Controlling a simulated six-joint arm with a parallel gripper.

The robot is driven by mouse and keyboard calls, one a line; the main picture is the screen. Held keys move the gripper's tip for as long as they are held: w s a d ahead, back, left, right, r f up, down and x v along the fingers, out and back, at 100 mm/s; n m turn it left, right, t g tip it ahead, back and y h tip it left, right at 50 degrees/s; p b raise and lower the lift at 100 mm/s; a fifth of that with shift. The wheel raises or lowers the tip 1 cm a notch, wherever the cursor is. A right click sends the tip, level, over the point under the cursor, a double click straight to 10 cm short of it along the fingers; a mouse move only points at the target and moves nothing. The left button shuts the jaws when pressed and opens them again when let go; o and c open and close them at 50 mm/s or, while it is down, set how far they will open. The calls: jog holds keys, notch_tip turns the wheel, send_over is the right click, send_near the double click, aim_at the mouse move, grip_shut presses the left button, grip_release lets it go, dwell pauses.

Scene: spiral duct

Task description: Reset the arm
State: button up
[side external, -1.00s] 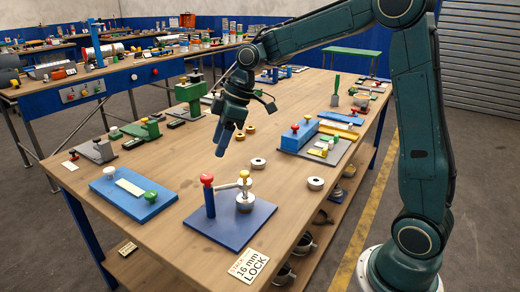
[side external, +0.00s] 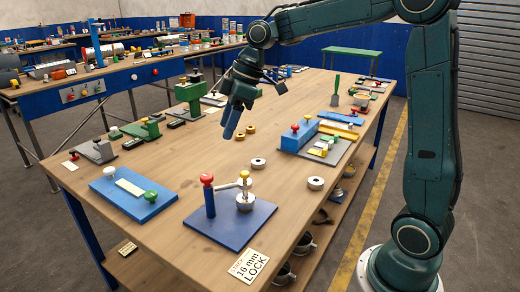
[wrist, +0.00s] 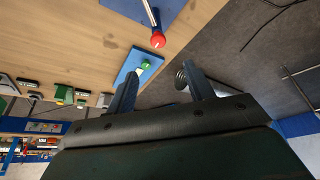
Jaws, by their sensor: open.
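My gripper (side external: 232,124) hangs above the middle of the wooden workbench (side external: 150,225), fingers pointing down, apart from everything on it. In the wrist view its two fingers (wrist: 160,73) are spread with nothing between them. A blue plate (side external: 228,222) with a red-knobbed post (side external: 207,180) and a yellow-topped white stack (side external: 244,192) stands at the bench's near end. The red knob also shows in the wrist view (wrist: 158,40). A blue block with a green knob (side external: 150,196) lies to its left.
Loose rings (side external: 258,163) lie on the bench. A blue box fixture (side external: 300,136) stands at the right and a green fixture (side external: 189,92) at the left. A label card (side external: 249,266) lies at the near edge. Air above the bench is clear.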

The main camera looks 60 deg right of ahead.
jog(key=s+a+f+m+t+h, duration=0.1)
jog(key=s+m, duration=0.8)
jog(key=s, duration=1.6)
jog(key=shift+s+a+t+h, duration=0.25)
jog(key=shift+t+h, duration=0.45)
jog(key=shift+h, duration=0.3)
